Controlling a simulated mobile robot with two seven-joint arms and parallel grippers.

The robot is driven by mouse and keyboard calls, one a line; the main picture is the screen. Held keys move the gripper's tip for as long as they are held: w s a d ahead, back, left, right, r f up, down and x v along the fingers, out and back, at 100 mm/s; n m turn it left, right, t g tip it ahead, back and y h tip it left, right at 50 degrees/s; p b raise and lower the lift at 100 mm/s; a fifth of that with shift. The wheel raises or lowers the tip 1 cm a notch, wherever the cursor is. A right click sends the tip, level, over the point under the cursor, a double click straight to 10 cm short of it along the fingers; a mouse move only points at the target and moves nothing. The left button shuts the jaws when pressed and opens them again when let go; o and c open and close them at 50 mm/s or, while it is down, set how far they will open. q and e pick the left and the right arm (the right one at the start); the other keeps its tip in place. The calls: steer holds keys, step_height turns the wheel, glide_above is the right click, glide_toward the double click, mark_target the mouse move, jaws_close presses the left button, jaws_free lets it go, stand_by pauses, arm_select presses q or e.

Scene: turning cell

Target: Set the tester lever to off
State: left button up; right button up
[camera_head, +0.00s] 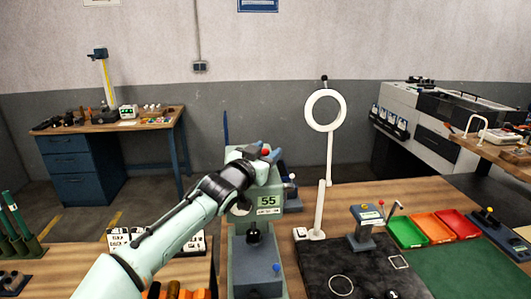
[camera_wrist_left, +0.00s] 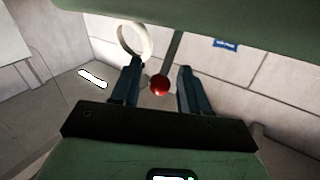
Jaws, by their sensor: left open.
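The tester is a pale green machine with a display reading 55 (camera_head: 267,200), standing on the bench in the middle of the head view. A red ball knob (camera_head: 266,152) shows at its top, beside my left gripper (camera_head: 262,148). In the left wrist view the red knob (camera_wrist_left: 159,85) lies between the two open fingers of my left gripper (camera_wrist_left: 158,80), with a gap on each side. A dark bar (camera_wrist_left: 173,52) shows just beyond the knob. My forearm and wrist hide part of the tester's top and left side. My right gripper is not in view.
A white ring lamp (camera_head: 326,111) stands right of the tester. A small lever device (camera_head: 365,222), a black mat (camera_head: 345,262) and green, orange and red trays (camera_head: 433,227) lie further right. A blue-drawer bench (camera_head: 75,160) stands at the back left.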

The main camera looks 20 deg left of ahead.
arm_select(q)
steer(key=shift+s, duration=0.1)
steer(key=shift+c, duration=0.9)
jaws_close()
steer(key=shift+w+a+r+n+g+y+p, duration=0.3)
steer(key=shift+w+n+g+p, duration=0.15)
steer(key=shift+p, duration=0.2)
steer(key=shift+w+r+g, duration=0.15)
steer(key=shift+g, duration=0.2)
steer(key=shift+w+a+r+n+g, duration=0.15)
steer(key=shift+w+a+n+g, duration=0.1)
steer(key=shift+w+n+g, duration=0.7)
steer(key=shift+g, duration=0.55)
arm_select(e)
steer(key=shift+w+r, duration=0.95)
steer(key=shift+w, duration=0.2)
